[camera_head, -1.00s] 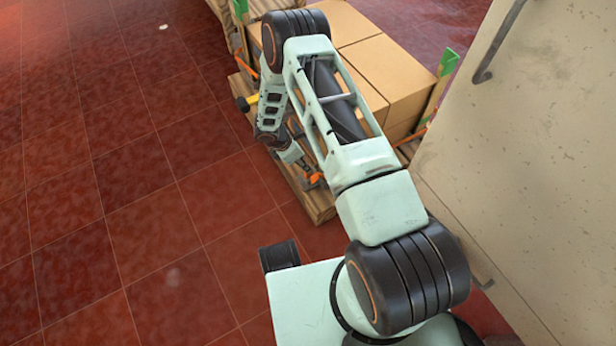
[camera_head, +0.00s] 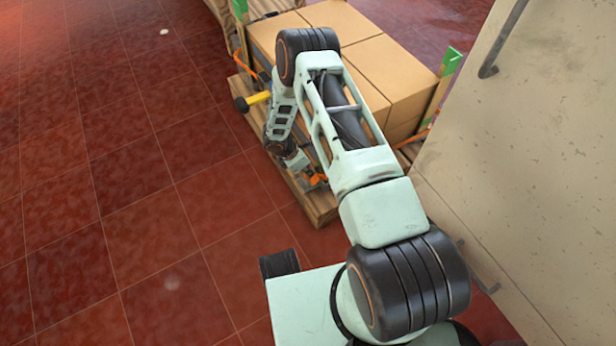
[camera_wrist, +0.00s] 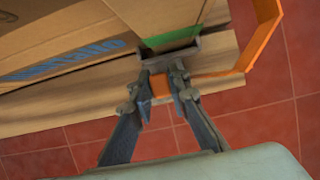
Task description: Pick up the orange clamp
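The orange clamp (camera_wrist: 221,82) is at the edge of the wooden pallet. In the wrist view its flat orange bar runs sideways, with a bent arm rising at the right and a grey piece above my fingertips. It also shows in the head view (camera_head: 317,180), partly hidden by my wrist. My gripper (camera_wrist: 162,77) has its fingers drawn close together around the orange bar, part of which fills the narrow gap between the tips; it appears shut on it. In the head view my gripper (camera_head: 302,172) is small and partly hidden beside the clamp.
Cardboard boxes (camera_head: 383,66) are stacked on the pallet (camera_head: 321,206) with green corner guards (camera_head: 451,61). A yellow-handled mallet (camera_head: 256,98) lies at the pallet's left. A pale wall or panel (camera_head: 530,150) stands at the right. The red tiled floor (camera_head: 130,200) at the left is clear.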

